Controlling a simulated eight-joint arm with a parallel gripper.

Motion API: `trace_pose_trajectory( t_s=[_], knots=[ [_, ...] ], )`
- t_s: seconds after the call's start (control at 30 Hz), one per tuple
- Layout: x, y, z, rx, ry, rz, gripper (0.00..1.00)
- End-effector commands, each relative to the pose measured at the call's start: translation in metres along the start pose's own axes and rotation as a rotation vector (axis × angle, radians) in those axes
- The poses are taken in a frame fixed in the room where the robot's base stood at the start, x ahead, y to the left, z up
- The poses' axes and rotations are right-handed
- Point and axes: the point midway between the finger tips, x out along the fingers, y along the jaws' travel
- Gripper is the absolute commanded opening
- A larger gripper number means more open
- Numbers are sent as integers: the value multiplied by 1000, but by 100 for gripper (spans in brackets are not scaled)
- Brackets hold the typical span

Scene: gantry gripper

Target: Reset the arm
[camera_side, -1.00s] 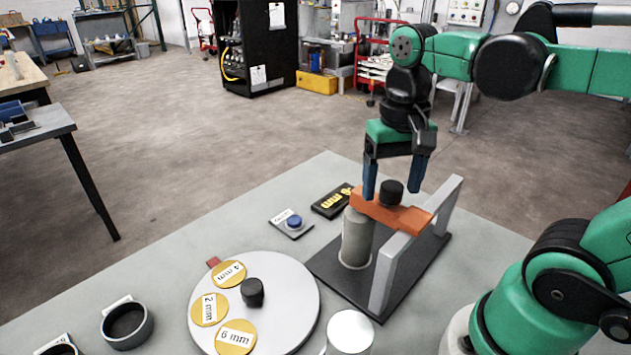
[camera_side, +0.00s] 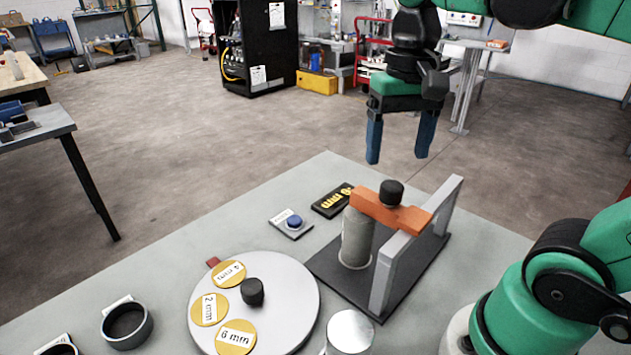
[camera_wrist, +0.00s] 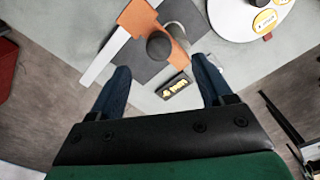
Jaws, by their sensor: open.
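My gripper (camera_side: 398,160) hangs in the air above and behind the gantry fixture in the side view. Its two blue fingers are apart with nothing between them. In the wrist view my gripper (camera_wrist: 163,85) also shows its fingers spread wide. The orange gantry arm (camera_side: 389,211) with a black knob (camera_side: 391,192) lies across a grey bar frame (camera_side: 388,282) and reaches over a grey cylinder (camera_side: 356,240). The orange arm also shows in the wrist view (camera_wrist: 140,18), beyond the fingers and clear of them.
A round plate (camera_side: 282,322) with several labelled gold discs and a black knob lies left of the fixture. A blue button (camera_side: 294,222) and a black label block (camera_side: 331,203) sit behind it. Black cups (camera_side: 127,325) stand at the front left. Open floor lies behind the table.

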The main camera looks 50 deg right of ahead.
Motion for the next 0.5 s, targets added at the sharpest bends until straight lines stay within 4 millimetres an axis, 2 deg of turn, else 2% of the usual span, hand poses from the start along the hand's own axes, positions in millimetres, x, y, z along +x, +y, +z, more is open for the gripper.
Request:
trace_pose_trajectory(
  t_s=[0.37,0.5],
  knots=[
    [0,0,0,0,0,0,73],
    [8,0,0,0,0,0,73]
  ],
)
